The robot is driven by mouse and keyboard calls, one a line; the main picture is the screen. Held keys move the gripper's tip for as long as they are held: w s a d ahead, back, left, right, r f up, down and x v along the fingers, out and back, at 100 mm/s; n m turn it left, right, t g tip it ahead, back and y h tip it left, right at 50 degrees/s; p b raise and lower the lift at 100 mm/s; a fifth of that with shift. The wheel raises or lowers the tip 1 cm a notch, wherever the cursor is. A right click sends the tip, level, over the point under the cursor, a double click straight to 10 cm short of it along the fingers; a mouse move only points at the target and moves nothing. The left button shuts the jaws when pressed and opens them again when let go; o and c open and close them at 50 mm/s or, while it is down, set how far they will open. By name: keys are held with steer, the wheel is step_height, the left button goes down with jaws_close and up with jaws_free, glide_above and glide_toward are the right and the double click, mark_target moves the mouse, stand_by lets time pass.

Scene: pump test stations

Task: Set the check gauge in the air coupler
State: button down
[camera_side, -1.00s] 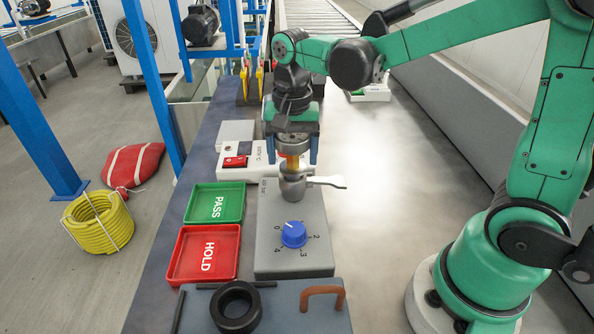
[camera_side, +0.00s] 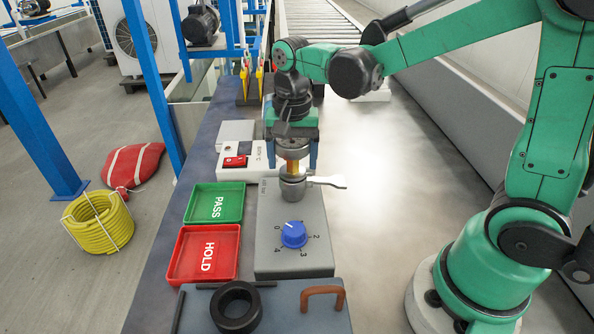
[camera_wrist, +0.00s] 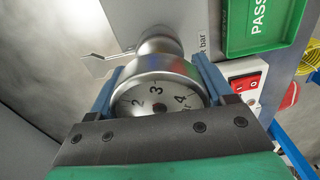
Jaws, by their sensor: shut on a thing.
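My gripper (camera_side: 293,163) is shut on the check gauge (camera_side: 293,144), a round silver gauge with a brass-coloured stem pointing down. In the wrist view the gauge's dial (camera_wrist: 157,100), marked 2, 3 and 4, sits between the two fingers (camera_wrist: 158,88). The air coupler (camera_side: 293,190) is a silver cylinder with a flat lever (camera_side: 329,181) to the right, on a grey box (camera_side: 276,260). The gauge is upright right over the coupler, and its stem's lower end meets the coupler's mouth. How deep it sits is hidden.
A blue knob (camera_side: 293,234) stands on the grey box in front of the coupler. Left of it lie a green PASS tray (camera_side: 199,197) and a red HOLD tray (camera_side: 188,262). A white unit with a red switch (camera_side: 235,162) is behind. The bench on the right is clear.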

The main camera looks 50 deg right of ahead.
mark_target(305, 145)
jaws_free()
step_height(305, 145, up, 5)
steer(key=shift+f, duration=0.1)
steer(key=shift+s+r, duration=0.2)
steer(key=shift+r, duration=0.35)
steer(key=shift+s+r+n+t, duration=0.1)
steer(key=shift+s+n+t, duration=0.65)
steer(key=shift+n, duration=0.45)
steer(key=n+t, duration=0.1)
steer(key=s+n+t, duration=0.1)
steer(key=shift+s+f+n, duration=0.2)
steer(key=shift+s+n, duration=0.1)
steer(key=shift+n, duration=0.1)
steer(key=n+t, duration=0.1)
steer(key=s+f+n+t, duration=0.1)
steer(key=shift+s+n, duration=0.1)
steer(key=shift+n, duration=0.2)
steer(key=shift+s+f+n+t, duration=0.2)
steer(key=shift+n+t, duration=0.25)
steer(key=shift+n, duration=0.05)
steer(key=shift+s+f+n+t, duration=0.15)
steer(key=shift+s+n+t, duration=0.05)
steer(key=shift+n+t, duration=0.25)
